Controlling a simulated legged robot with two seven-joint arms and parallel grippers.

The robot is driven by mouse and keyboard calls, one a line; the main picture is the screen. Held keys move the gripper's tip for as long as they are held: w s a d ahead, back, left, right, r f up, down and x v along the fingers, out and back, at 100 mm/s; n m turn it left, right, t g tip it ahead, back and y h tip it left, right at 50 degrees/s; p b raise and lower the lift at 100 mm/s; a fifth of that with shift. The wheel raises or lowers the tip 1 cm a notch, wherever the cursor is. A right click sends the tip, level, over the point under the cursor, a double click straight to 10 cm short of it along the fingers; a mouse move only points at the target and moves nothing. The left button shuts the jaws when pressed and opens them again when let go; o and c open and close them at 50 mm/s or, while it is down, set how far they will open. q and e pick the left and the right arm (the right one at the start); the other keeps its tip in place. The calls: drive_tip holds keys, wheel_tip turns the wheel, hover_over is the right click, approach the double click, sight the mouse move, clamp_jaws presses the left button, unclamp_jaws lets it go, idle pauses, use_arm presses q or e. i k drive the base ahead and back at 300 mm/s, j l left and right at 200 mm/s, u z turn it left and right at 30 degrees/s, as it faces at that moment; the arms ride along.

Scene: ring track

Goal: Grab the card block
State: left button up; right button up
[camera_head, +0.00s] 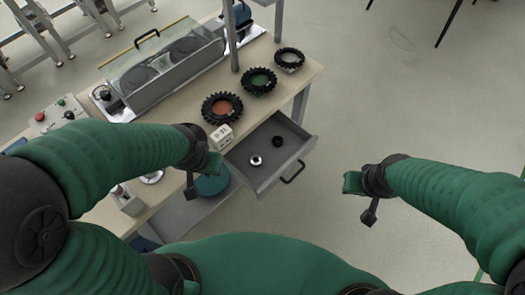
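The card block (222,137) is a small white block with dark lettering. It sits at the front edge of the workbench, just in front of the toothed ring with the orange centre. My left gripper (212,167) is just below and left of the block in the picture, and I cannot tell whether it touches it. My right gripper (352,184) is over the floor, to the right of the open drawer and well apart from the block. The angle hides whether either gripper's fingers are apart.
Black toothed rings with orange (222,107), green (259,81) and grey (289,59) centres line the bench (185,93). An open drawer (262,180) holds two small round parts. A clear-covered machine (165,65) and a button panel (60,113) stand left. Floor at right is free.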

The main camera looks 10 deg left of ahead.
sight(221, 138)
drive_tip(key=l+u, duration=0.1)
drive_tip(key=u, duration=0.65)
